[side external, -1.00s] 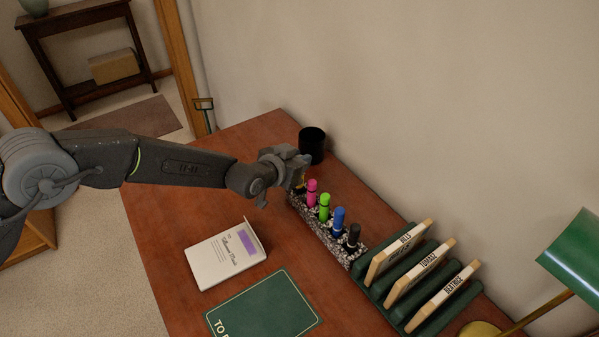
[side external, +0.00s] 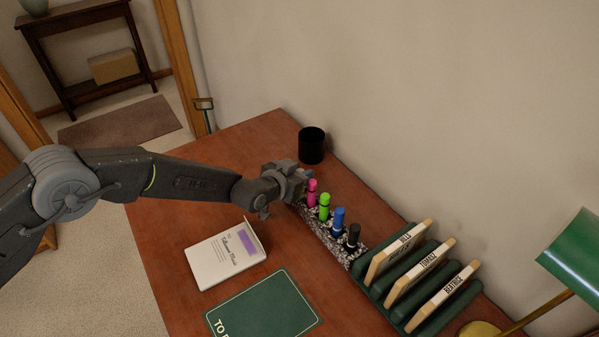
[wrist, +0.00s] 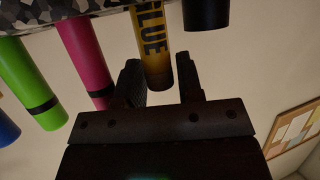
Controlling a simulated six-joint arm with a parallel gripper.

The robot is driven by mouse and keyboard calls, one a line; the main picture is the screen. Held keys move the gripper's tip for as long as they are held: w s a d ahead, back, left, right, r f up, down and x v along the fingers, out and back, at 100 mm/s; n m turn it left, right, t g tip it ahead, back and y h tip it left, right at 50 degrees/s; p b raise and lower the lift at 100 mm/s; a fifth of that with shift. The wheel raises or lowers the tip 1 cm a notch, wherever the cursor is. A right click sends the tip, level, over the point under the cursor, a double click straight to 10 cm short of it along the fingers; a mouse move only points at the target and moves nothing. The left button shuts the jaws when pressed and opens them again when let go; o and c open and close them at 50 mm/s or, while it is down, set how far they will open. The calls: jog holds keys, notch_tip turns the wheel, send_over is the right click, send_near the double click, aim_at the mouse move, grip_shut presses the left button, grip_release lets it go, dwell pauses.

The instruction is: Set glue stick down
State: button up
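A yellow glue stick (wrist: 152,48) with dark lettering stands with its lower end at the speckled holder (side external: 322,232), which also shows along the top of the upside-down wrist view (wrist: 60,10). My gripper (wrist: 160,75) is open, with one finger on each side of the glue stick and a narrow gap at the right finger. In the side view my gripper (side external: 302,185) is at the holder's far left end, beside the pink marker, and hides the glue stick.
A black cup (side external: 312,145) is close behind my gripper.

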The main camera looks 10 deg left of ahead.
jog(key=shift+r, duration=0.1)
jog(key=shift+s+a+r, duration=0.2)
jog(key=shift+s+r, duration=0.05)
jog(key=shift+s, duration=0.1)
notch_tip(320, 180, up, 8)
jog(key=s, duration=0.1)
jog(key=shift+s+a, duration=0.4)
jog(key=shift+a, duration=0.05)
